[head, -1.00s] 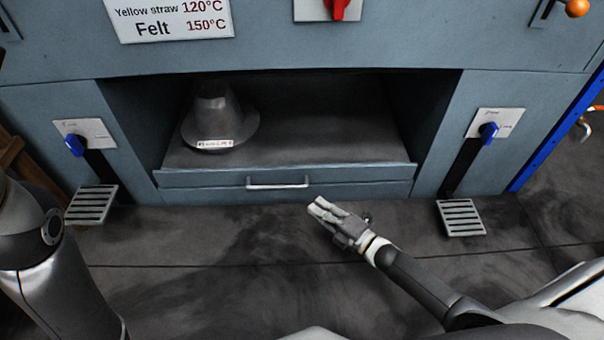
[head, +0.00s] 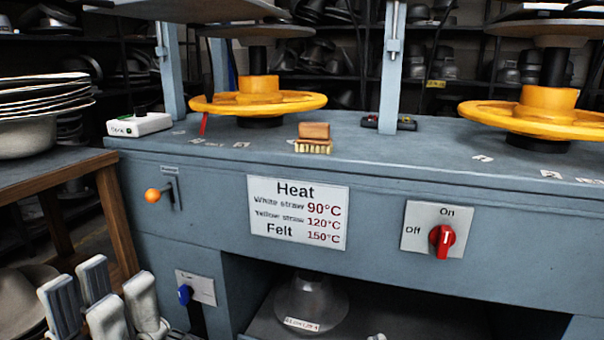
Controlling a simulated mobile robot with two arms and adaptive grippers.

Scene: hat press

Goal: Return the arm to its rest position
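In the head view my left gripper (head: 103,300) stands at the lower left with its pale grey fingers pointing up. The fingers are spread with gaps between them, and nothing is held. It is in front of the wooden side table and the press's left edge, and its wrist is below the frame. A small pale tip at the bottom edge, right of the metal hat form (head: 310,300), may be a fingertip of my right gripper (head: 377,337). The rest of that gripper and arm is out of frame.
The blue-grey press (head: 400,285) fills the middle and right, with a temperature sign (head: 297,213), red switch (head: 442,238) and orange-knobbed lever (head: 153,195). A wooden brush (head: 314,131) lies on top, near yellow handwheels (head: 258,102). A wooden table (head: 50,170) with stacked hats is left.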

